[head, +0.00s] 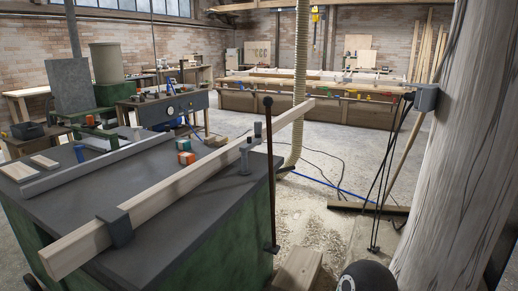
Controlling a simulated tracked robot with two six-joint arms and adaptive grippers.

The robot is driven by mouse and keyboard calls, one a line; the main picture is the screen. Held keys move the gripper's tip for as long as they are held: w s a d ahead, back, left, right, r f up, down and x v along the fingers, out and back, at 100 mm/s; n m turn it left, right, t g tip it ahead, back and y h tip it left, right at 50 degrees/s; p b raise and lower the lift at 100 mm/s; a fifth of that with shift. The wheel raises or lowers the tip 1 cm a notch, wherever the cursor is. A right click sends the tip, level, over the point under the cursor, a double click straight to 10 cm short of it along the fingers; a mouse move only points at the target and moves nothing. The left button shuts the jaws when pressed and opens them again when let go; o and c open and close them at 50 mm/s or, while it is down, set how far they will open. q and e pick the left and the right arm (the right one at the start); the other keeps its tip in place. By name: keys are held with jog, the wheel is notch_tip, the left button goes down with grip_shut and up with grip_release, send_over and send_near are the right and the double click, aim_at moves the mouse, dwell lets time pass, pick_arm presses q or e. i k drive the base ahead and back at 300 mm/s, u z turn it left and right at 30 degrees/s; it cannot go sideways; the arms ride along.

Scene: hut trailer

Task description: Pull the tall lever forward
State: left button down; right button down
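The tall lever (271,180) is a thin dark upright rod with a small round knob at its top. It stands at the right front side of a dark-topped green machine table (165,235), close to vertical, and its lower end is near a small dark fitting low by the table's side. A long pale timber beam (180,190) lies across the table and passes behind the lever's upper part. Neither of my grippers shows in the head view, and nothing is touching the lever.
A rounded black part (367,277), which I cannot identify, shows at the bottom edge. A wooden block (297,268) lies on the floor near the lever's foot. A thick pale post (440,170) stands at right. Dusty open floor (325,225) lies between lever and post.

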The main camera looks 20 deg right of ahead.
aim_at(268, 101)
jog(key=z, duration=0.4)
jog(key=i, duration=1)
jog(key=u, duration=0.4)
